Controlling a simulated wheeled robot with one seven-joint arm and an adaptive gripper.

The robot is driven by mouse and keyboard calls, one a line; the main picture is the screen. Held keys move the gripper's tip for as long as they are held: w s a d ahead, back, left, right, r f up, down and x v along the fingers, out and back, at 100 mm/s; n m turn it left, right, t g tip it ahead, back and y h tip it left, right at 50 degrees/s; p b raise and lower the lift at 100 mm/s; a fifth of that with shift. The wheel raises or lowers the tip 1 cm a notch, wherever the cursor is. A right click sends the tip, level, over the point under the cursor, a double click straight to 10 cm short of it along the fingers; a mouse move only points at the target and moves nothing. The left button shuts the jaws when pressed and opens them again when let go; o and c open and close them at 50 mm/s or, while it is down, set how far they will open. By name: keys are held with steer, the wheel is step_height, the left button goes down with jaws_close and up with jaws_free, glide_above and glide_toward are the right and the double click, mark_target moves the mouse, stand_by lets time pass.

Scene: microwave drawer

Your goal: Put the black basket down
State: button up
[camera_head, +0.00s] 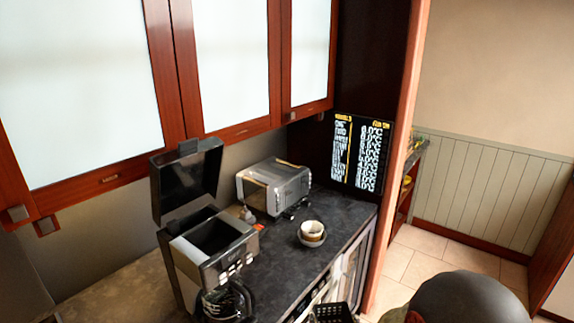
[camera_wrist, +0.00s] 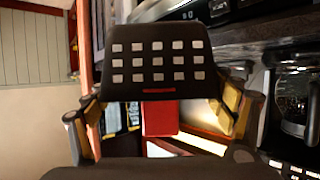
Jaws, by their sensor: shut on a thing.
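The black basket (camera_wrist: 158,58), with rows of square holes in its side, is in the upper middle of the wrist view. My gripper (camera_wrist: 158,97) is shut on it, with one finger on each side. In the head view only a small part of the basket (camera_head: 333,313) shows at the bottom edge, in front of the dark counter (camera_head: 345,213). The rest of it is cut off by the frame. I cannot tell whether anything is under it.
A coffee maker (camera_head: 214,262) with its lid raised stands at the counter's left. A silver toaster (camera_head: 275,187) stands behind, and stacked bowls (camera_head: 312,231) sit near the middle. A menu board (camera_head: 358,153) is at the far end. Bare counter lies around the bowls.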

steer(key=s+d+f+m+h, duration=0.1)
steer(key=s+d+f, duration=0.2)
steer(key=d+f, duration=0.2)
step_height(320, 180, down, 3)
steer(key=shift+f+b, duration=0.2)
steer(key=shift+b, duration=0.1)
steer(key=shift+d, duration=0.15)
